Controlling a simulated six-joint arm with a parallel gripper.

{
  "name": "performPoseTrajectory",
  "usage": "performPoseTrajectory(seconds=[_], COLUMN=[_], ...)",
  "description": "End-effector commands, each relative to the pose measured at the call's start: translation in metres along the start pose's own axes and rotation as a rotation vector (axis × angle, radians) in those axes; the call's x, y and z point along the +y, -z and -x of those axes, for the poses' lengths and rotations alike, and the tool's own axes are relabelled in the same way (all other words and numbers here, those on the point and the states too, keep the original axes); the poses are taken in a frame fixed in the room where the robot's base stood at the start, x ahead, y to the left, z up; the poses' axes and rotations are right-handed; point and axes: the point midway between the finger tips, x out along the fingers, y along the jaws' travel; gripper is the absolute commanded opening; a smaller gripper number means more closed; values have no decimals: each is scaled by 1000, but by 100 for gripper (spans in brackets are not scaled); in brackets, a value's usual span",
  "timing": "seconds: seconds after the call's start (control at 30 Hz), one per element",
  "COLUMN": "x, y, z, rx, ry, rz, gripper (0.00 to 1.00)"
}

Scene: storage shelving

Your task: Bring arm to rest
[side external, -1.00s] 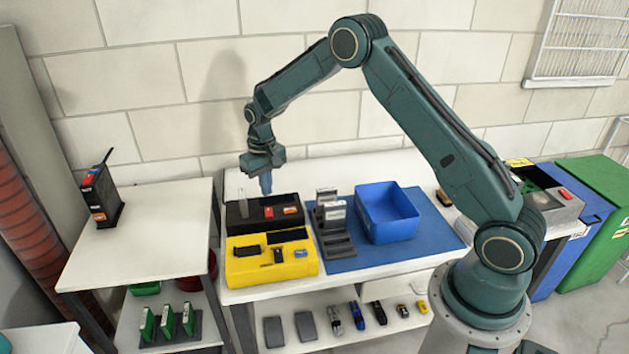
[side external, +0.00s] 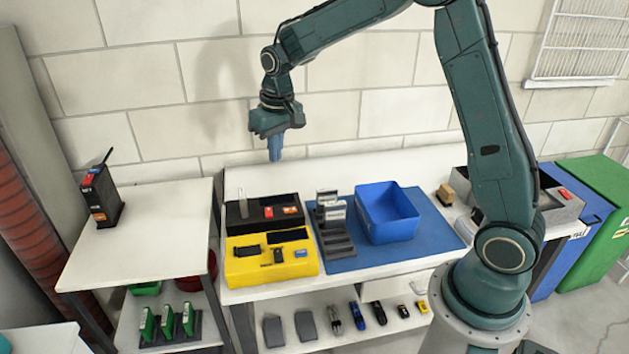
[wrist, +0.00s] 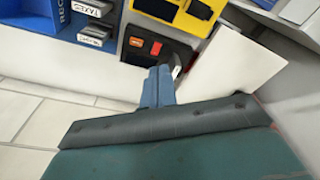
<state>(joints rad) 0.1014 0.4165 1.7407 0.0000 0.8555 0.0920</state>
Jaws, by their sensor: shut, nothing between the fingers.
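My gripper (side external: 275,148) hangs from my raised arm above the back of the white table (side external: 345,279), with its blue fingers pointing down. The fingers are shut with nothing between them. They are clear of the table and the trays. In the wrist view the closed blue fingers of my gripper (wrist: 158,88) point toward the black tray (wrist: 137,40), which has red and orange items in it.
On the table are a black tray (side external: 236,221), a yellow tray (side external: 243,266), a grey rack (side external: 335,243) and a blue bin (side external: 384,228) on a blue mat (side external: 350,263). A black radio-like device (side external: 100,196) stands on the left table. A brick wall is behind.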

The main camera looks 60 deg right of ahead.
Motion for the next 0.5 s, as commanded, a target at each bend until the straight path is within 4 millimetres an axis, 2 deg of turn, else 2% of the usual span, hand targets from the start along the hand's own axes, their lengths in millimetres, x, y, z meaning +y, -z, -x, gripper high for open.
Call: performPoseTrajectory(seconds=[0.03,0.2,0.5], x=[-1,-4,-5], y=[-7,-33,-86], z=[14,49,100], rx=[16,56,127], ry=[2,7,16], rz=[7,29,66], gripper=[0,0,0])
